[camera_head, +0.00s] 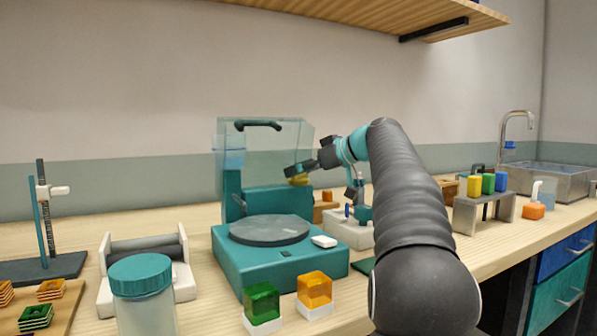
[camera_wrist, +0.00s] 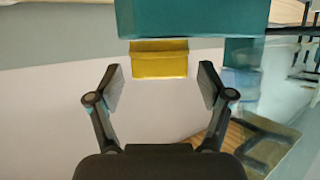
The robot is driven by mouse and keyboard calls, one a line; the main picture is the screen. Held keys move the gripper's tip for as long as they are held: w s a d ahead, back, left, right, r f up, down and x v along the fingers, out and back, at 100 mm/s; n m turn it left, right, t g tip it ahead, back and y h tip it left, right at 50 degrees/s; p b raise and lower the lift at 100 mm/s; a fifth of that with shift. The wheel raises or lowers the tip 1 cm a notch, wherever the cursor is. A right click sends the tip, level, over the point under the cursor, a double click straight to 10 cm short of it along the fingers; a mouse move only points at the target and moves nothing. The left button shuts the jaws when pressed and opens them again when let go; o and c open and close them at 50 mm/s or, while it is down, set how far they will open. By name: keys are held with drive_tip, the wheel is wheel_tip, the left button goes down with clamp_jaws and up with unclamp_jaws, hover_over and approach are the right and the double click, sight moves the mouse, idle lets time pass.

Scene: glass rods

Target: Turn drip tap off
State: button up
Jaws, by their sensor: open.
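A teal machine (camera_head: 280,262) with a round grey plate (camera_head: 270,230) and a clear cover (camera_head: 262,140) stands on the bench. A yellow piece (camera_head: 299,180), which may be the tap's handle, shows at my gripper (camera_head: 297,170) in the head view. In the wrist view the yellow piece (camera_wrist: 159,60) juts from a teal body (camera_wrist: 195,18). My gripper (camera_wrist: 161,85) is open there, its two fingers apart. The yellow piece lies just beyond and between the fingertips, with gaps on both sides. Whether the tap is on or off cannot be told.
Green (camera_head: 262,302) and amber (camera_head: 314,290) blocks on white bases stand in front of the machine. A teal-lidded jar (camera_head: 141,280) and white roller stand (camera_head: 150,275) are at left. A rack with coloured vials (camera_head: 487,200) and the sink (camera_head: 545,180) are at right. A wooden shelf (camera_head: 370,15) hangs above.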

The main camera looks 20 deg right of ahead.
drive_tip(key=shift+w+a+f, duration=0.2)
drive_tip(key=shift+w+a, duration=0.05)
drive_tip(key=shift+w, duration=0.1)
drive_tip(key=c, duration=1.2)
drive_tip(key=shift+s+a+f+m+t+h+b, duration=0.15)
drive_tip(key=shift+m+t+h+b, duration=0.25)
drive_tip(key=shift+m+h+b, duration=0.55)
drive_tip(key=shift+h+b, duration=0.25)
drive_tip(key=shift+b, duration=0.35)
drive_tip(key=shift+m+t+h+b, duration=0.3)
drive_tip(key=shift+m+t+h, duration=0.3)
drive_tip(key=shift+m+h, duration=0.75)
drive_tip(key=shift+d, duration=0.2)
drive_tip(key=o, duration=1.2)
